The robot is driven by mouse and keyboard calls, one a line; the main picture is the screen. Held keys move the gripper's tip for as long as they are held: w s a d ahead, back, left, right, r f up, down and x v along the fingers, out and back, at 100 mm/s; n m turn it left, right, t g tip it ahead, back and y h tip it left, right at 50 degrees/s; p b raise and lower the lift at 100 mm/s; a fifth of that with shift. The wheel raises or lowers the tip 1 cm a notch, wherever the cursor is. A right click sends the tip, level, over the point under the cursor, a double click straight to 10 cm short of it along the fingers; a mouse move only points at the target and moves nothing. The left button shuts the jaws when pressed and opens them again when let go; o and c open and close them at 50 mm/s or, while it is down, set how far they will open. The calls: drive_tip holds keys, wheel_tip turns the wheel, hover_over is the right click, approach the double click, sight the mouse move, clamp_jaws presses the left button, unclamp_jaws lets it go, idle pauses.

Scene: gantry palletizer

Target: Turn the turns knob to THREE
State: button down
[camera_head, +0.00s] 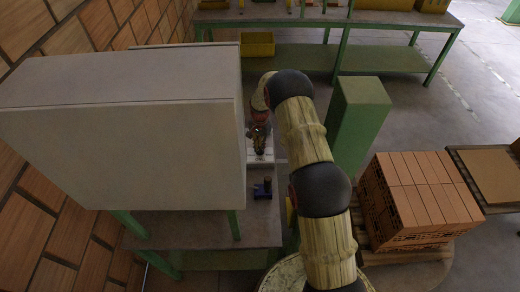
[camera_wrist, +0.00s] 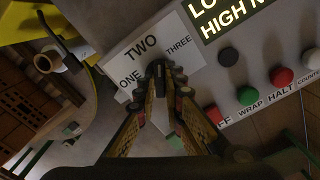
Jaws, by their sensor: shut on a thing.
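The turns knob (camera_wrist: 158,70) is a dark knob on a white label plate (camera_wrist: 125,71) in the wrist view. The words ONE, TWO and THREE are printed around it: ONE at left, TWO above, THREE at right. My gripper (camera_wrist: 164,80) is shut on the knob, its two fingers reaching up from below with the tips at the knob's sides. The fingertips hide part of the knob, and I cannot tell which word its pointer faces. In the head view my gripper (camera_head: 259,134) is small, beside the large grey cabinet (camera_head: 130,130), and the knob cannot be made out.
Right of the knob are a black button (camera_wrist: 228,57), a green button (camera_wrist: 247,95), a red button (camera_wrist: 283,76) and a lit display (camera_wrist: 228,16). In the head view a green post (camera_head: 360,120) and a brick stack (camera_head: 415,200) stand right of my arm.

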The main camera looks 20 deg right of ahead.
drive_tip(key=shift+m+b, duration=0.4)
drive_tip(key=shift+m, duration=0.7)
drive_tip(key=shift+w, duration=0.1)
drive_tip(key=c, duration=1.9)
unclamp_jaws()
wheel_tip(320, 180, up, 12)
